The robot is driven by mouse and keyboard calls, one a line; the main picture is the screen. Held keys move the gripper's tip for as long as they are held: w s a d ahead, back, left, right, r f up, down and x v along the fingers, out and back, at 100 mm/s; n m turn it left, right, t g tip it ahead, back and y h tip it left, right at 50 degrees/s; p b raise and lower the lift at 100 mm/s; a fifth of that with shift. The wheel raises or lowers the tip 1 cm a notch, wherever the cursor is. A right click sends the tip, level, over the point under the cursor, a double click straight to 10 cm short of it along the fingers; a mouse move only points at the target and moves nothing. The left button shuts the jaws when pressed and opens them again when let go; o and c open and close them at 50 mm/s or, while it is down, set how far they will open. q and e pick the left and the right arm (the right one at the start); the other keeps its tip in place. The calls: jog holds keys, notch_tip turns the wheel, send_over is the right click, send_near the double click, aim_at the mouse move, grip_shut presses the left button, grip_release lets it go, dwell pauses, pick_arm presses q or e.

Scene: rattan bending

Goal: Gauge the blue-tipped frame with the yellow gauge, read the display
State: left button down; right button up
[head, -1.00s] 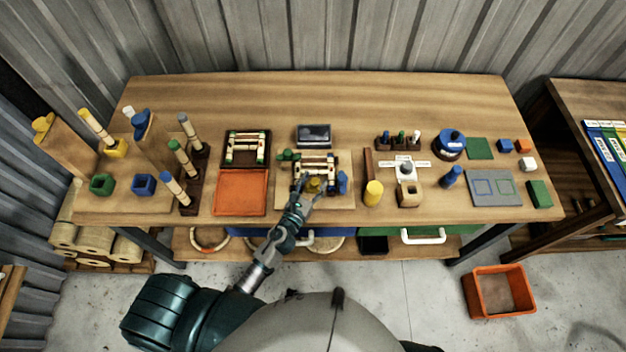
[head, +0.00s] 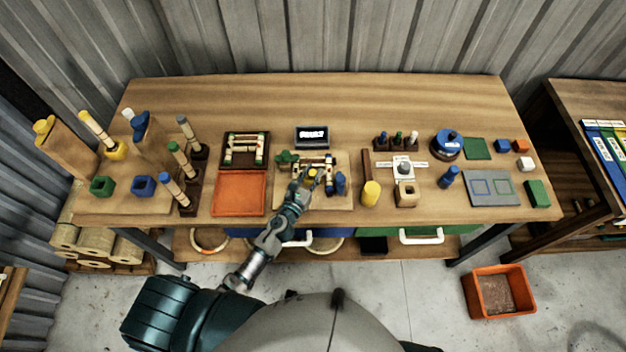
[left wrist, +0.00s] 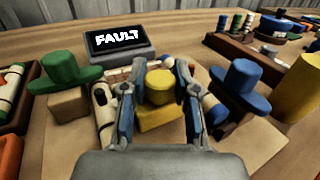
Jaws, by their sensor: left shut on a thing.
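My left gripper (left wrist: 160,95) is shut on the yellow gauge (left wrist: 158,115), a yellow block with a round knob. The gauge also shows in the head view (head: 312,174), at the near side of the blue-tipped frame (head: 327,160). In the left wrist view a pale rail with a blue end (left wrist: 213,108) lies right of the fingers. The fingers and gauge hide much of the frame; I cannot tell whether the gauge touches it. The display (left wrist: 119,40) behind reads "FAULT" in white on black. It also shows lit in the head view (head: 312,136). My right gripper is out of view.
A green knobbed block (left wrist: 65,73) stands left of the gripper and a blue one (left wrist: 238,88) close on its right. A dark tray (head: 232,163) with another frame and an orange tray (head: 239,193) lie to the left. The table's back strip is clear.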

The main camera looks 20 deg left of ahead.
pick_arm(q)
jog(key=shift+w+f, duration=0.1)
jog(key=shift+w, duration=0.05)
jog(key=c, duration=0.8)
grip_release()
jog(key=shift+c, duration=0.2)
jog(key=shift+s+a, duration=0.1)
jog(key=shift+s, duration=0.15)
jog(key=s, duration=0.3)
jog(key=s+a, duration=0.1)
jog(key=s, duration=0.3)
jog(key=s+a, duration=0.1)
jog(key=s, duration=0.3)
jog(key=shift+s, duration=0.15)
jog(key=shift+a, duration=0.1)
